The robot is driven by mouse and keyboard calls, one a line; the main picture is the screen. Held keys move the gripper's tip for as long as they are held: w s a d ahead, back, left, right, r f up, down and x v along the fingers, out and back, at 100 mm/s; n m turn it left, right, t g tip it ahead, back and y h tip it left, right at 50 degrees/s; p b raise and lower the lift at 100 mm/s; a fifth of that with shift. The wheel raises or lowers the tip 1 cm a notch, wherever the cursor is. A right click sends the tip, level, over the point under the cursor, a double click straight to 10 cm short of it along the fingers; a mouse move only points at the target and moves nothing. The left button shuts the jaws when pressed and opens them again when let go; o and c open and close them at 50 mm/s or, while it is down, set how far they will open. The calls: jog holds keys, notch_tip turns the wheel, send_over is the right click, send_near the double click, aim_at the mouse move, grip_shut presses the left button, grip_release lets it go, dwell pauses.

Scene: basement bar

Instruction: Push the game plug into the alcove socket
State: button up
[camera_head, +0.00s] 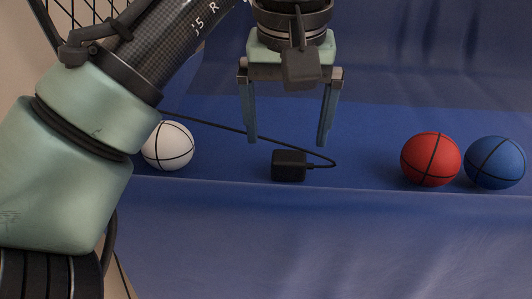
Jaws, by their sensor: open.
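The game plug (289,165) is a small black block lying on the blue surface, with a thin black cord running from its right side, looping back and going up to the left. My gripper (287,140) hangs above it, pointing down, with its two fingers spread wide and nothing between them. The left fingertip is just above and left of the plug, the right one above and to the right. The fingers do not appear to touch the plug. I cannot make out the alcove socket in this view.
A white ball (167,146) lies left of the plug, close to my arm. A red ball (430,159) and a blue ball (495,162) lie to the right. The blue ledge (370,178) ends in a front edge just before the plug. Its surface between plug and red ball is clear.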

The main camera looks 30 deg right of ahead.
aim_at(289, 157)
jog(key=shift+s+p+x, duration=0.15)
jog(key=shift+p+x, duration=0.4)
jog(key=shift+x, duration=0.75)
jog(key=shift+s+p+x, duration=0.1)
jog(key=shift+p+x, duration=0.45)
jog(key=shift+x, duration=0.7)
jog(key=shift+d, duration=0.1)
jog(key=c, duration=1.4)
jog(key=shift+o, duration=0.2)
notch_tip(289, 157, up, 10)
jog(key=b, duration=0.2)
